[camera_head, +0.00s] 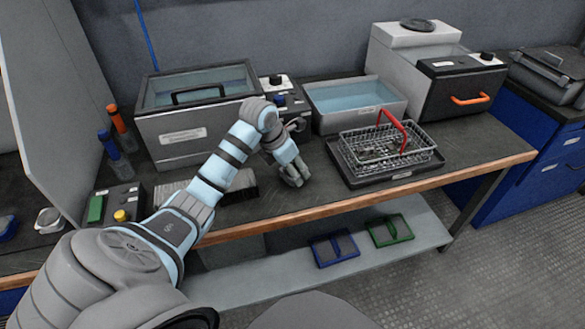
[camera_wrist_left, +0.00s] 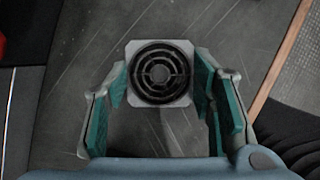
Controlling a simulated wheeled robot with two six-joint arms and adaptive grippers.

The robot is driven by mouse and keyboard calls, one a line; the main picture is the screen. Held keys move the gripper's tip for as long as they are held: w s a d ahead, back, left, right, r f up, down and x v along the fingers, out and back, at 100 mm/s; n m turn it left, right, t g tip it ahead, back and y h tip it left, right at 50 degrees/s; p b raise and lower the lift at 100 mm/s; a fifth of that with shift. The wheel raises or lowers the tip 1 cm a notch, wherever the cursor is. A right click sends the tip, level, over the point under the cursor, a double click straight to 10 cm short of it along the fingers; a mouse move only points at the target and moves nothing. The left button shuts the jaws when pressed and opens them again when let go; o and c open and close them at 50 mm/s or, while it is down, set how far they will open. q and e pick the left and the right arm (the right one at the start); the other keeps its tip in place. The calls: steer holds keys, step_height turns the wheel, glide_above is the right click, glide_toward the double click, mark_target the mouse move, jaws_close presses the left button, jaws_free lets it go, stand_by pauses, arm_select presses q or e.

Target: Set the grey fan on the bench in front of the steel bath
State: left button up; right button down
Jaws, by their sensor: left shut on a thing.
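The grey fan (camera_wrist_left: 160,62) is a square light-grey block with a round dark grille, seen face-on in the left wrist view. My left gripper (camera_wrist_left: 160,90) is shut on it, a finger on each side. In the head view my left gripper (camera_head: 293,178) hangs over the bench (camera_head: 310,195), near its front; the fan is hard to make out there, and I cannot tell its height above the top. A steel bath (camera_head: 180,140) with a glassy lid and black handle stands behind and left of the gripper. My right gripper is not in view.
A shallow water basin (camera_head: 355,105) stands behind. A wire basket (camera_head: 385,150) with a red handle sits on a black tray (camera_head: 365,178) just right of the gripper. A finned dark block (camera_head: 240,185) lies left. The bench's wooden front edge (camera_head: 350,193) is close.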

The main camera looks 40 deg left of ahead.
arm_select(q)
steer(key=o, duration=0.7)
steer(key=shift+f, duration=0.15)
steer(key=o, duration=0.4)
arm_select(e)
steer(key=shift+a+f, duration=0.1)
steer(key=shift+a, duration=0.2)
arm_select(q)
steer(key=shift+o, duration=0.2)
steer(key=shift+r, duration=0.45)
steer(key=d+p+v, duration=0.1)
steer(key=p+v, duration=0.2)
steer(key=v, duration=0.8)
steer(key=shift+s+a+r, duration=0.2)
steer(key=shift+a, duration=0.3)
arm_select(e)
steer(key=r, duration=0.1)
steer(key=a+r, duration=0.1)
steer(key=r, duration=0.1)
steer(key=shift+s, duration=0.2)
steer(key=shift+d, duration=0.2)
